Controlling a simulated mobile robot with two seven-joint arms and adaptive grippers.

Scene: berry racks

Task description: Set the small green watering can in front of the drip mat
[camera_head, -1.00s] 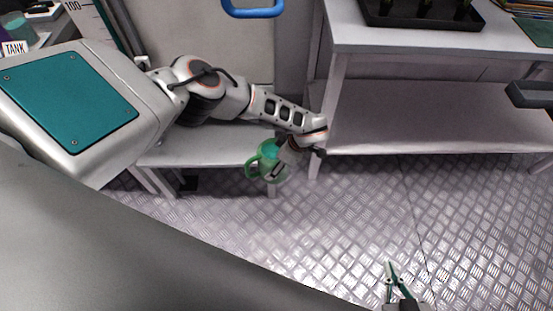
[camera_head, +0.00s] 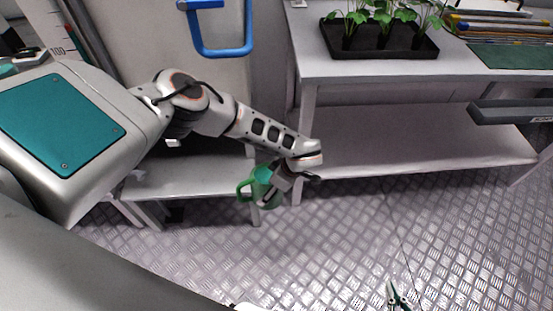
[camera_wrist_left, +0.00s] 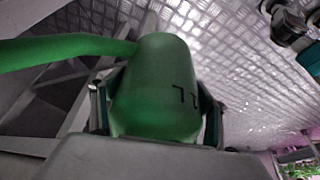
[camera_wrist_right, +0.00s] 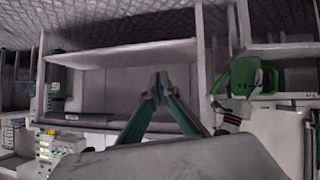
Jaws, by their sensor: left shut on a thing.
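The small green watering can (camera_head: 259,184) is held in my left gripper (camera_head: 271,194), above the floor in front of the low shelves. In the left wrist view the can (camera_wrist_left: 158,85) fills the space between the fingers, its spout or handle reaching left. The can also shows in the right wrist view (camera_wrist_right: 243,76). A flat dark green mat (camera_head: 515,56), which looks like the drip mat, lies on the table at the right; its right part is cut off. My right gripper (camera_head: 393,285) is low at the bottom edge, empty, its fingertips together in the right wrist view (camera_wrist_right: 158,82).
A black tray (camera_head: 385,52) with several seedlings stands on the table left of the mat. Thin coloured bars or tools (camera_head: 490,22) lie behind the mat. A grey bar (camera_head: 510,110) juts in front of the table at right. A blue handle (camera_head: 222,50) is on the cabinet.

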